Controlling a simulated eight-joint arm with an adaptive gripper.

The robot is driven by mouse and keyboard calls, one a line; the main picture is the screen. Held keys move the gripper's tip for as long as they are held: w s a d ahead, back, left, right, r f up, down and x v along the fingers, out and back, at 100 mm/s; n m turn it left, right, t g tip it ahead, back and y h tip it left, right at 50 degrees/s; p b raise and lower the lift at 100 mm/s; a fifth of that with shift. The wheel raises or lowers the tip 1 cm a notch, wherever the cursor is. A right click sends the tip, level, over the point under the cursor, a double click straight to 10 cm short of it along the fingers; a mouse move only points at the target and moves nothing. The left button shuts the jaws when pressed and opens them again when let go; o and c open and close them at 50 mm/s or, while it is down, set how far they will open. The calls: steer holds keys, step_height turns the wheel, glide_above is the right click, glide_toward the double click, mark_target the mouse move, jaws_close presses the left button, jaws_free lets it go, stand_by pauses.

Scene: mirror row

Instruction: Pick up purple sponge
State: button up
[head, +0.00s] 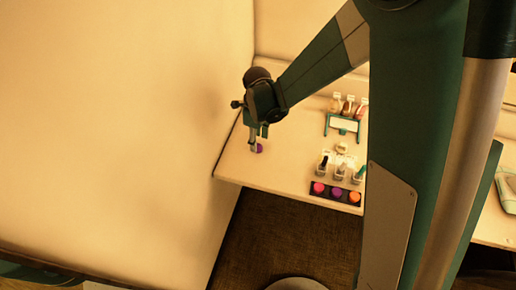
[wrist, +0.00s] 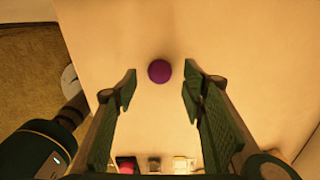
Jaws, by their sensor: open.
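The purple sponge (wrist: 159,71) is a small round purple thing on the pale tabletop. In the wrist view it lies beyond my fingertips, about midway between them and apart from both. In the head view the sponge (head: 259,148) sits near the table's left end, partly hidden by my gripper. My gripper (wrist: 157,88) is open and empty, with its two green padded fingers spread wide. In the head view my gripper (head: 257,140) points down just above and beside the sponge.
To the right stand a dark tray (head: 335,193) with red, purple and orange round pieces, several small clear holders (head: 341,172), and a teal-framed stand (head: 342,125) with bottles behind it. The tabletop (head: 235,165) around the sponge is clear. A wall rises at the left.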

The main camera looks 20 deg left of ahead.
mark_target(258, 148)
steer(key=shift+f+b, duration=0.3)
steer(key=shift+f, duration=1.55)
steer(key=shift+c, duration=0.6)
steer(key=c, duration=0.6)
